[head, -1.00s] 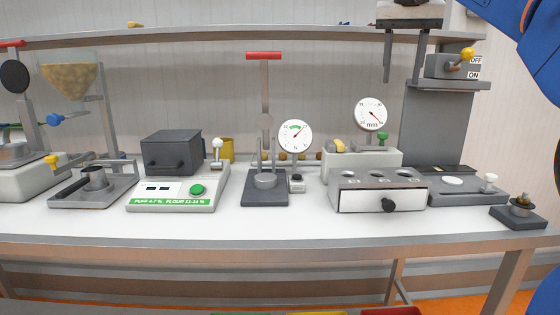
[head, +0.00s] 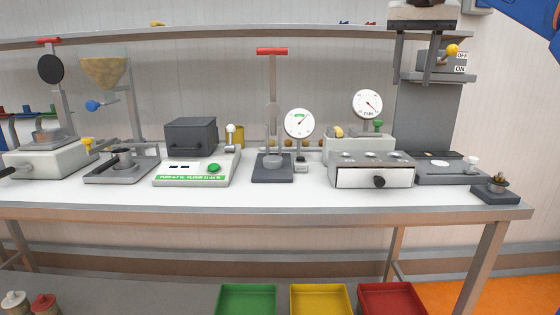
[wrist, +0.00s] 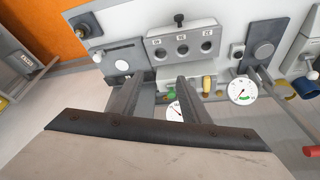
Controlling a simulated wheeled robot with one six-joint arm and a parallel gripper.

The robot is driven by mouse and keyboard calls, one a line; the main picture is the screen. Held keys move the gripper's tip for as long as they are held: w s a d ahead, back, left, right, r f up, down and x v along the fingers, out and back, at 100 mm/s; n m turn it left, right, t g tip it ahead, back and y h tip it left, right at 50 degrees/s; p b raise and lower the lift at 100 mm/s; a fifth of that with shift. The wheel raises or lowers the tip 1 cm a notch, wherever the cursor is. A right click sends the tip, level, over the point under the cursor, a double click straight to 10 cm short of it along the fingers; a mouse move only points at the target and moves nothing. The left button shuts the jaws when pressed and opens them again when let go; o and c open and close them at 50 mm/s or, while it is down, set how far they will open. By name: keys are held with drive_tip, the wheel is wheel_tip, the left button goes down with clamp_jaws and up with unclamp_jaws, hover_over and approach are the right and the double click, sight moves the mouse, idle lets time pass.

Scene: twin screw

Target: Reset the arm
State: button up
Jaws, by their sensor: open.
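My gripper (head: 413,82) hangs at the upper right of the head view, fingers down and apart, with nothing between them. It is high above the bench, in front of the grey upright panel and beside the OFF/ON switch box (head: 441,62) with its yellow-tipped lever. In the wrist view my gripper (wrist: 160,77) also shows two separate, empty fingers. Part of my blue arm shows at the top right of the head view.
The bench (head: 250,212) holds a drawer box (head: 372,170), a red-handled press (head: 272,165), a dark box on a scale (head: 190,135) and dial gauges. A shelf (head: 220,40) runs behind. Green, yellow and red trays (head: 392,285) sit below the front edge.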

drive_tip(key=s+f+n, duration=0.1)
drive_tip(key=s+f, duration=0.8)
drive_tip(key=f, duration=0.6)
drive_tip(key=s+f+n+y, duration=0.1)
drive_tip(key=s+f, duration=0.8)
drive_tip(key=f, duration=0.6)
drive_tip(key=s+f+n, duration=0.2)
drive_tip(key=s+f, duration=0.7)
drive_tip(key=f, duration=0.6)
drive_tip(key=shift+s+a+f+t+y, duration=0.2)
drive_tip(key=shift+a+t+y, duration=0.1)
drive_tip(key=shift+a+t, duration=0.15)
drive_tip(key=shift+r, duration=0.1)
